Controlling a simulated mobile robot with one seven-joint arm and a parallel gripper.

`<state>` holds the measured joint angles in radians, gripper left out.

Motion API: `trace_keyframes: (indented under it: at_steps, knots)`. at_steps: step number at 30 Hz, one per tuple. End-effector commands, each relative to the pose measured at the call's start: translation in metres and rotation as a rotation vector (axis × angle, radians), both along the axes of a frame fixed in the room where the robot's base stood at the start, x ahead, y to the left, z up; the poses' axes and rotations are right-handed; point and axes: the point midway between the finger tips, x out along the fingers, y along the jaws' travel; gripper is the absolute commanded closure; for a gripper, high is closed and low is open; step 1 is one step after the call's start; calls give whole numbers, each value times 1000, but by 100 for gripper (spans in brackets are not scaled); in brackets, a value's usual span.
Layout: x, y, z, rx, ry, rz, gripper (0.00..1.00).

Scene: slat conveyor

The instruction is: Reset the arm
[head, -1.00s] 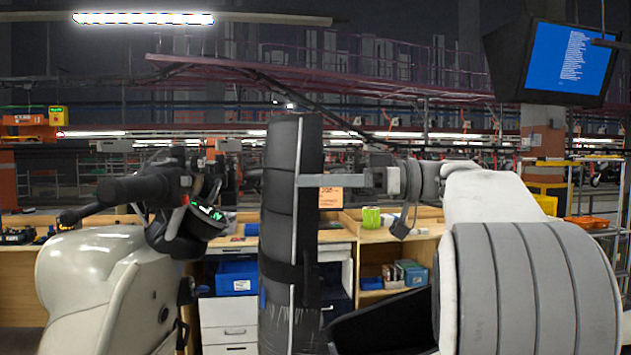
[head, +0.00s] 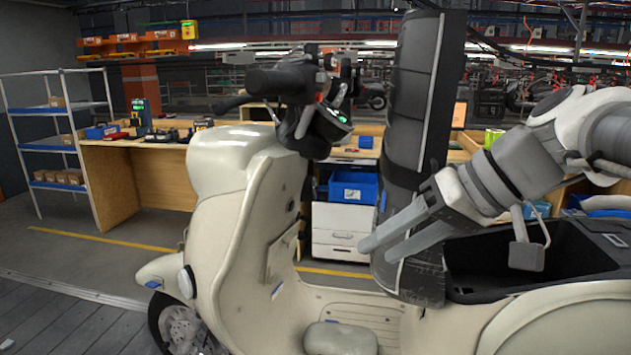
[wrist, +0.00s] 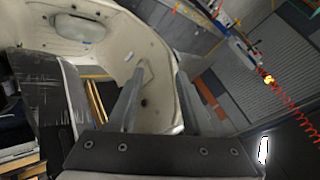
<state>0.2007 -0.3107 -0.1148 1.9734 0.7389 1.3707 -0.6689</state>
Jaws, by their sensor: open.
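My gripper (head: 378,247) is open and empty. Its two grey fingers point down and left in the head view, overlapping the lower part of the raised black scooter seat (head: 415,95). I cannot tell whether they touch it. In the wrist view the fingers (wrist: 156,88) stand apart with nothing between them, and the scooter's cream body shows beyond them. The cream scooter (head: 225,205) stands upright, with its handlebar at the upper middle. The open black storage bin (head: 520,265) under the seat lies below my gripper's wrist.
A wooden workbench (head: 140,175) with drawers and a blue bin (head: 352,187) stands behind the scooter. A shelf rack (head: 50,140) is at the far left. The floor at the left, between rack and scooter, is clear. A red coiled hose (wrist: 290,100) hangs in the wrist view.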

Motion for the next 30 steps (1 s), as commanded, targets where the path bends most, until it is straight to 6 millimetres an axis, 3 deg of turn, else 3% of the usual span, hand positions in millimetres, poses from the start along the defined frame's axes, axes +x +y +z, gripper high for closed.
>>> trace_keyframes:
  at_steps: [6, 13, 18, 30]
  knots:
    - [-51, -7, -65, -240, 87, -157, 50]
    - [-86, -30, -113, -453, 44, -303, 50]
    - [-95, -42, -129, -531, -9, -358, 50]
    - [-97, -46, -133, -552, -25, -374, 50]
